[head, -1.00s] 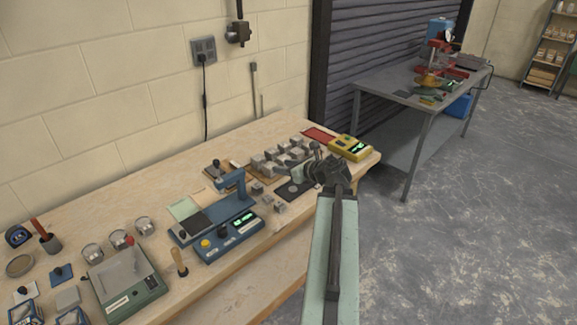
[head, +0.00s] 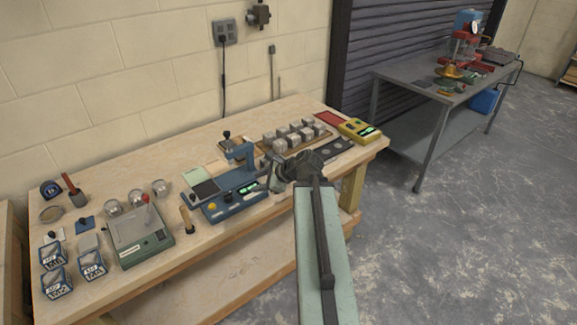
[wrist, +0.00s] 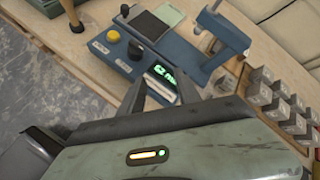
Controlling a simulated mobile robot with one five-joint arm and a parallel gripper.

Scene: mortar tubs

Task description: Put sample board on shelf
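A thin wooden board (head: 322,140) carrying several grey cubes lies on the right part of the workbench; I take it as the sample board. Some labelled cubes (wrist: 270,98) show at the right of the wrist view. My gripper (head: 282,175) is above the bench's front, beside the right end of a blue measuring device (head: 235,198). In the wrist view its fingers (wrist: 160,90) are apart with nothing held, and the device's lit display shows beyond them. A shelf rack (head: 571,72) is partly cut off at the far right edge. The bench also has a lower shelf (head: 250,262).
A dark strip (head: 337,146), a yellow meter (head: 359,130) and a red mat (head: 328,118) lie near the bench's right end. A green scale (head: 138,236) and labelled tubs (head: 56,283) stand left. A metal table (head: 440,85) stands behind right. The floor at right is clear.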

